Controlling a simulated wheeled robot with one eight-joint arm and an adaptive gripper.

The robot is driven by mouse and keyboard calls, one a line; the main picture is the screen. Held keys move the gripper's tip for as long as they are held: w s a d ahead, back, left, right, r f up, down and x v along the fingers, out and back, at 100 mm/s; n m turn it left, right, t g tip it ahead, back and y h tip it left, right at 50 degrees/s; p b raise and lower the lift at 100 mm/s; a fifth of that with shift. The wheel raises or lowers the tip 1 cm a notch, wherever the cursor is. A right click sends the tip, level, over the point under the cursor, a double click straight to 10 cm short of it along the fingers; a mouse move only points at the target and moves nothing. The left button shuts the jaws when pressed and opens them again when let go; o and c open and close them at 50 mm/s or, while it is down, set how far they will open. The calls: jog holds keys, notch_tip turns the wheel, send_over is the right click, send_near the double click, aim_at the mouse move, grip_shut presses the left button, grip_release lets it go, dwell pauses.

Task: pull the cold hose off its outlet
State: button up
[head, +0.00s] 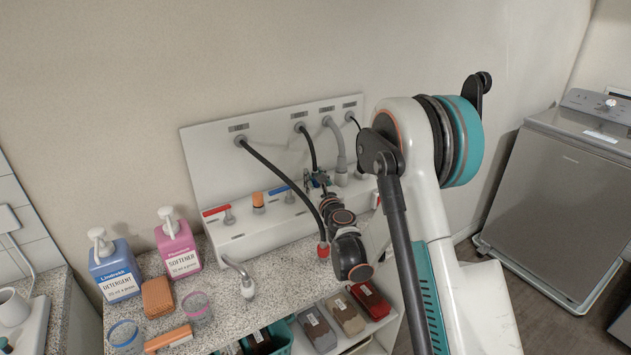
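The panel (275,150) against the wall has several hoses running from ports along its upper edge. A short black hose (308,148) drops from the second port to the shelf, where a bit of blue shows at its lower end; I take it for the cold hose. My gripper (319,181) is at this lower end, pointing away from the camera. Its fingers are small and dark, so I cannot tell whether they are around the hose or beside it, open or shut. The wrist and the gripper hide much of the outlet.
A long black hose (275,172) with a red end (323,249) passes just left of my wrist. A grey hose (337,145) stands right. Red (215,210) and blue (280,189) levers and an orange knob (258,200) are left. Bottles (115,275) (178,247) stand on the counter.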

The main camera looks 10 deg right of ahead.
aim_at(315, 170)
grip_shut()
jog(key=shift+r, duration=0.15)
jog(key=shift+r+p, duration=0.65)
jog(key=shift+r, duration=0.8)
jog(key=shift+r+p, duration=0.65)
jog(key=shift+r, duration=0.9)
jog(key=shift+a, duration=0.15)
